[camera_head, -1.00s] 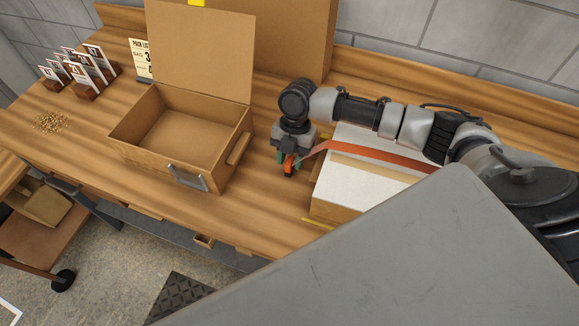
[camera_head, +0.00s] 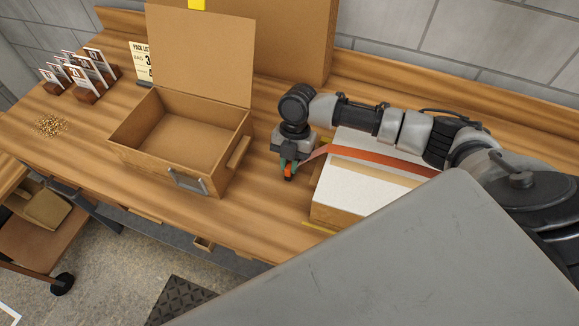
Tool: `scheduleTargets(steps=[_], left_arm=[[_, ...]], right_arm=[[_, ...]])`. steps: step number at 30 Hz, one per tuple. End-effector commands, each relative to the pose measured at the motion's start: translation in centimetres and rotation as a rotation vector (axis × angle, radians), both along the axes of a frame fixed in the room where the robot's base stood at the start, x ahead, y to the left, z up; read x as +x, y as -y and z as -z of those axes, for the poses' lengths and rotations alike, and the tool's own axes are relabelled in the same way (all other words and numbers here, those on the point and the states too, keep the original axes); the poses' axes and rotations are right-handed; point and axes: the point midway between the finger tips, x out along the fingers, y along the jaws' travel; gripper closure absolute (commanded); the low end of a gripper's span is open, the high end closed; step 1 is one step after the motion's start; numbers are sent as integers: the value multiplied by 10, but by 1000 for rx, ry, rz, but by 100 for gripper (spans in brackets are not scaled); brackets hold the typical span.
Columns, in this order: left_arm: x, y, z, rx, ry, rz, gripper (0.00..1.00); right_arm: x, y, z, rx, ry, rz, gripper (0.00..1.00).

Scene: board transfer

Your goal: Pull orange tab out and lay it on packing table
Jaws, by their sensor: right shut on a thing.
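The orange tab (camera_head: 372,159) is a long flat strip that runs across the top of a white-topped box (camera_head: 360,185) on the packing table (camera_head: 262,218). My right gripper (camera_head: 289,172) is shut on the strip's left end, just left of the box and low over the table. The strip's right end is hidden behind the grey panel and my arm. I cannot tell whether the held end touches the table. My left gripper is not in view.
An open wooden box (camera_head: 185,150) with its lid up and a metal latch stands left of my right gripper. Numbered cards (camera_head: 85,70) on blocks and a pile of small golden pieces (camera_head: 50,125) lie further left. A large cardboard panel (camera_head: 290,40) stands behind.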

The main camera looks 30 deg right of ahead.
Motion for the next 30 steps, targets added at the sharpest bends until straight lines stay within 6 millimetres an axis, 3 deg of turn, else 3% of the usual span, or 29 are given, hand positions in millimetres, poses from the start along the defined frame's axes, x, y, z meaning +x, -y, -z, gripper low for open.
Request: scheduleTargets(steps=[30], left_arm=[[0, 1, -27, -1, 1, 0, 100]], right_arm=[[1, 0, -30, 1, 2, 1, 100]])
